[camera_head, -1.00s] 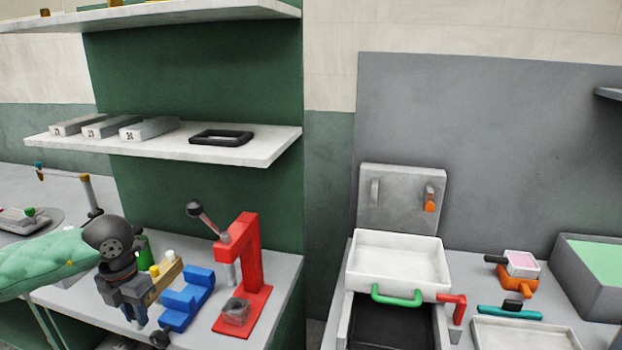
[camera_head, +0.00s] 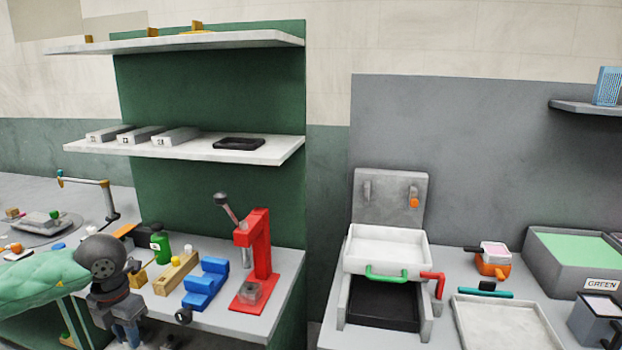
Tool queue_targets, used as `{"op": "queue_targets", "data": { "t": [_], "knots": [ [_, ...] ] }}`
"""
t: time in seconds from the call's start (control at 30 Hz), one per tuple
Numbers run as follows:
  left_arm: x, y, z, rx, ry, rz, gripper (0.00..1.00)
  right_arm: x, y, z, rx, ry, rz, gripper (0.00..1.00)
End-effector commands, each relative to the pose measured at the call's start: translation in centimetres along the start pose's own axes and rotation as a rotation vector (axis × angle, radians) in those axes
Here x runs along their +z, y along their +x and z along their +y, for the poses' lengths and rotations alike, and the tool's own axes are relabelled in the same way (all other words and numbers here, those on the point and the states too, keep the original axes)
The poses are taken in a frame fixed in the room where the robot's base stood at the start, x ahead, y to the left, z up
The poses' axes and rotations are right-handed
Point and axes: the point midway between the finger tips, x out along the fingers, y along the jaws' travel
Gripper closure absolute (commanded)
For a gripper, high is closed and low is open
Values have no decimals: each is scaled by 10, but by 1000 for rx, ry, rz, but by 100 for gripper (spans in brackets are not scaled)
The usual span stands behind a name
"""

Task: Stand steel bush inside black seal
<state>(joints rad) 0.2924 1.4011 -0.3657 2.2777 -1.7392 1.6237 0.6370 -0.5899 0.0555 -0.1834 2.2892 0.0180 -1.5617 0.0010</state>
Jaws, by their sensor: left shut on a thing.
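My left gripper (camera_head: 128,338) is low at the left, in front of the green bench, pointing down at the picture's bottom edge. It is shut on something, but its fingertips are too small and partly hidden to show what. I cannot make out a steel bush anywhere else in view. A flat black rounded rectangular frame (camera_head: 239,143), perhaps the black seal, lies on the middle white shelf (camera_head: 270,154). My left gripper is well below and left of it. My right gripper is not in view.
A red press (camera_head: 262,245), a blue vise-like block (camera_head: 206,284), a wooden block (camera_head: 176,273) and a green bottle (camera_head: 160,243) stand on the bench. Grey numbered bars (camera_head: 175,139) share the shelf. A white tray (camera_head: 390,245) with a green handle is at right.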

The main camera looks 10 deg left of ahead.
Motion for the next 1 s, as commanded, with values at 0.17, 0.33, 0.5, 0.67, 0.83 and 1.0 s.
{"op": "queue_targets", "data": {
  "t": [0.17,0.33,0.5,0.67,0.83,1.0],
  "knots": [
    [0,0,0,0,88,0,100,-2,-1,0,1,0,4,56],
    [0,0,0,0,191,0,100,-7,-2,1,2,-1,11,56],
    [-1,0,1,0,334,1,100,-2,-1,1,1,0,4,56],
    [-1,0,3,0,540,1,100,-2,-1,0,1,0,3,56],
    [1,0,7,1,779,1,100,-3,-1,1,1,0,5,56],
    [3,1,14,0,1013,0,100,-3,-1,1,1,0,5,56]
  ]
}}
